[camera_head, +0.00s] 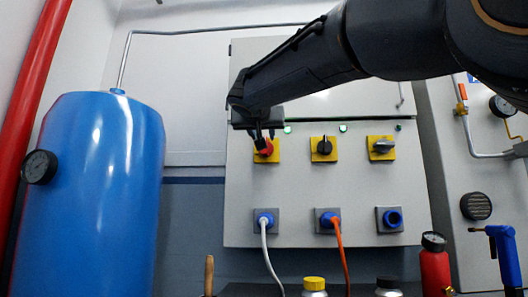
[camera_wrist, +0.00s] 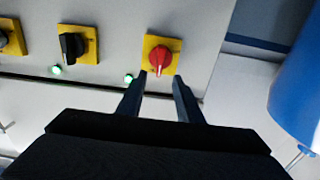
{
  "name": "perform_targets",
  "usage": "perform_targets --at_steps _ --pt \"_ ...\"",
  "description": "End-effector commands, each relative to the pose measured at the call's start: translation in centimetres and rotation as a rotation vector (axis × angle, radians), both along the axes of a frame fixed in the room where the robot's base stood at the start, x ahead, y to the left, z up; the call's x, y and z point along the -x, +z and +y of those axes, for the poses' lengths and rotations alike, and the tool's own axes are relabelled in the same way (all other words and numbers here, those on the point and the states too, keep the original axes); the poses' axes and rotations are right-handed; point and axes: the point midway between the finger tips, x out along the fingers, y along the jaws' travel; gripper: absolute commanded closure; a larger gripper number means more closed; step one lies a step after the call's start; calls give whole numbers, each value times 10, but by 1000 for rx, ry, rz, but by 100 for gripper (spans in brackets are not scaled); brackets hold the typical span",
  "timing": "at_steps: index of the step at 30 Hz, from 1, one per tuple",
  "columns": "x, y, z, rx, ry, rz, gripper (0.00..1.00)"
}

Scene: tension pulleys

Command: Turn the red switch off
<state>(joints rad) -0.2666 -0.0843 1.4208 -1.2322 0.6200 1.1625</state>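The red switch (camera_head: 264,147) is a rotary knob on a yellow square plate (camera_head: 274,156), at the left end of a row of three switches on the grey panel. It also shows in the wrist view (camera_wrist: 160,57), with its handle pointing roughly along the picture's vertical. My gripper (camera_head: 262,138) is in front of it, its fingertips overlapping the knob's upper part in the head view. In the wrist view my gripper (camera_wrist: 162,80) has its two fingers apart with nothing between them, their tips just short of the knob. I cannot tell whether a finger touches it.
Two black switches (camera_head: 323,147) (camera_head: 381,147) sit to the right on yellow plates. Green lights (camera_head: 343,128) are lit above. Blue sockets with a white cable (camera_head: 265,232) and an orange cable (camera_head: 339,250) are below. A blue tank (camera_head: 90,190) stands left.

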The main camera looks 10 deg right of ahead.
Motion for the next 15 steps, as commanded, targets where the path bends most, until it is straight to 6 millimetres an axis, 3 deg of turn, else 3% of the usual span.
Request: perform_targets --at_steps 15 --pt "-64 0 -22 1 -2 1 67"
